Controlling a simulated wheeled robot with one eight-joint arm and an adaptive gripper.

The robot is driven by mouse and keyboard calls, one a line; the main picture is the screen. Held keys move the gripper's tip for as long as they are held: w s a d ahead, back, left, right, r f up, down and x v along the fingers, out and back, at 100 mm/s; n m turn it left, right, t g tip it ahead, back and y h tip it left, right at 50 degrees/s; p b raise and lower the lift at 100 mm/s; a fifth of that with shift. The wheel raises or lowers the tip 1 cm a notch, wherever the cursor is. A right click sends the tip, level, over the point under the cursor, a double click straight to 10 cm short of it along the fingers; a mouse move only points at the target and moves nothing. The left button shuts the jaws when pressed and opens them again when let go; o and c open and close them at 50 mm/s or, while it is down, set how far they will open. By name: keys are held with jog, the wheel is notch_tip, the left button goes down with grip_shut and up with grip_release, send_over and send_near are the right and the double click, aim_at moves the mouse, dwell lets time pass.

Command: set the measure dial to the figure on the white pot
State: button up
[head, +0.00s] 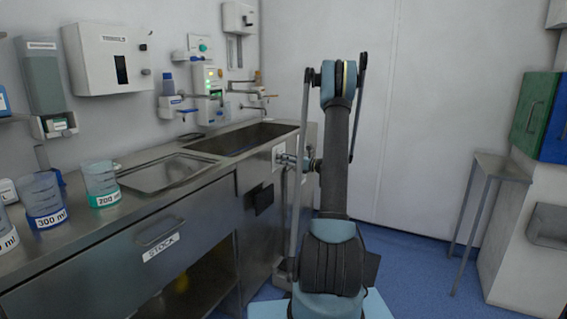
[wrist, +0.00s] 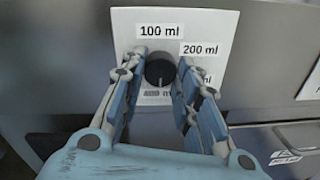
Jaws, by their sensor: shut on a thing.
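The measure dial is a round black knob (wrist: 158,70) on a white plate (wrist: 213,25) in the wrist view. Labels reading 100 ml and 200 ml show above and to the right of it; lower labels are partly hidden by my fingers. My gripper (wrist: 160,64) is shut on the knob, one finger on each side. In the head view my gripper (head: 287,159) is at the plate on the cabinet front. A pot (head: 5,236) cut off at the left edge shows a label ending in "0 ml"; whether it is the white pot is unclear.
A blue pot marked 300 ml (head: 44,200) and a green pot marked 200 ml (head: 101,183) stand on the steel counter (head: 135,215). A sink (head: 245,140) lies behind. A drawer labelled STOCK (head: 161,248) is left of the dial.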

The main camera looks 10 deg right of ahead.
jog(key=shift+w+d, duration=0.2)
jog(key=o, duration=0.9)
jog(key=shift+f, duration=0.1)
jog(key=shift+o, duration=0.8)
jog(key=shift+s+a, duration=0.1)
jog(key=v, duration=1.2)
